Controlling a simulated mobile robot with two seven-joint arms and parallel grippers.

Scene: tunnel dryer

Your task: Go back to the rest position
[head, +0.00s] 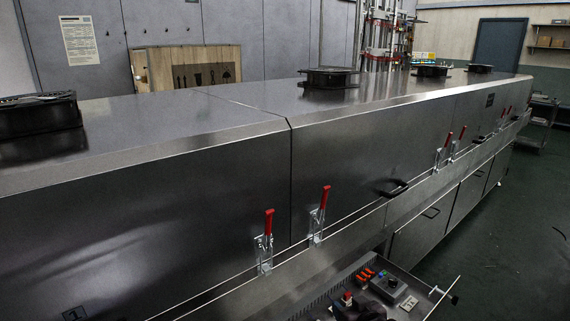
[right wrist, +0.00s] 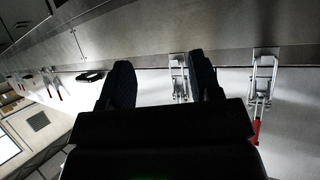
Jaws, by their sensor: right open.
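My right gripper (right wrist: 162,82) shows in the right wrist view with its two dark fingers apart and nothing held between them. Beyond the fingers is the dryer's steel front, with a toggle clamp (right wrist: 179,78) seen in the gap between them. Whether the fingers are near that clamp in depth is hard to tell. A second clamp (right wrist: 262,78) with a red handle is to the right of the fingers. In the head view, dark shapes at the bottom edge are too unclear to tell gripper from panel parts. My left gripper is not in view.
The long steel dryer (head: 190,210) crosses the head view. Red-handled clamps (head: 265,243) and (head: 318,217) stand up along its front, with a black pull handle (head: 392,188) farther along. A control panel (head: 408,302) juts out at the bottom. Open floor (head: 500,250) lies at the right.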

